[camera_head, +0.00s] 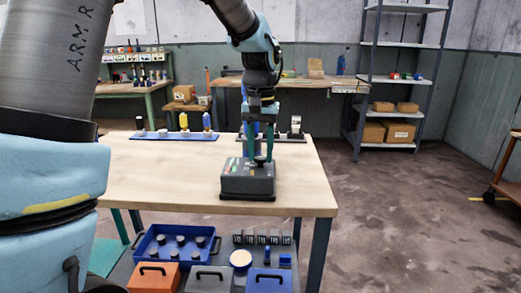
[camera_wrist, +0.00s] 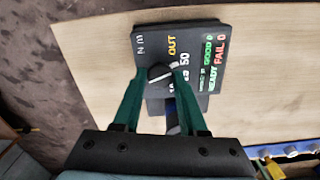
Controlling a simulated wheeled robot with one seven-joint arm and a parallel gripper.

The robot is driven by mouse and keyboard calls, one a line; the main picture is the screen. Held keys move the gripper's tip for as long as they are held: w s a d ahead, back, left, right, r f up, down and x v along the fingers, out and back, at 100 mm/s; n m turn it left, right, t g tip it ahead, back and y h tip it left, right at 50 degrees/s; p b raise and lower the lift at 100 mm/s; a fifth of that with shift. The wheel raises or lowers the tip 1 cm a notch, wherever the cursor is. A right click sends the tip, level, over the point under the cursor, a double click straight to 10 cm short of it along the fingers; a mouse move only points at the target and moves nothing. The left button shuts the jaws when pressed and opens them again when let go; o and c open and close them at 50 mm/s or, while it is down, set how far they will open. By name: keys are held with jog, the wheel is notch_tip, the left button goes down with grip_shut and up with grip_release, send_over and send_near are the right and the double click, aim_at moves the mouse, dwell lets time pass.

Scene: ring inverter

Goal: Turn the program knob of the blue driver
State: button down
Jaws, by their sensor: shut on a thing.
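A dark box-shaped unit (camera_head: 247,183) with a lit panel stands near the table's front edge. In the wrist view its panel (camera_wrist: 207,42) shows "OUT", "READY", "GOOD 0" and "FAIL 0". Its round dark knob (camera_wrist: 160,72) has a pale line across the top, slanted in the picture. My gripper (camera_head: 259,159) reaches down from above with green fingers. It is shut on the knob, one fingertip at each side, as the wrist view (camera_wrist: 162,75) shows. A blue part (camera_wrist: 189,112) shows behind the fingers; most of it is hidden.
The wooden tabletop (camera_head: 170,170) is clear left of the unit. A blue mat (camera_head: 170,136) with several upright items lies at the back left. A dark strip (camera_head: 290,139) with a pale object is at the back right. A lower shelf holds a blue tray (camera_head: 147,268) and bins.

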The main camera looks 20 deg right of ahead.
aim_at(261, 157)
jog(key=shift+c, duration=2.3)
grip_release()
notch_tip(261, 157, up, 11)
jog(key=shift+f, duration=0.1)
jog(key=w+a+f+n+p, duration=0.15)
jog(key=a+f, duration=0.25)
jog(key=a, duration=0.4)
jog(key=w+a+f+n+p, duration=0.15)
jog(key=a+f, duration=0.25)
jog(key=a, duration=0.4)
jog(key=s+a+f+n, duration=0.1)
jog(key=s+a+f, duration=0.2)
jog(key=a, duration=0.4)
jog(key=s+a+f+n+t, duration=0.1)
jog(key=s+a+f, duration=0.2)
jog(key=a, duration=0.4)
jog(key=shift+s+a+f+n+t+p, duration=0.2)
jog(key=shift+s+n+t+p, duration=0.15)
jog(key=shift+s, duration=0.25)
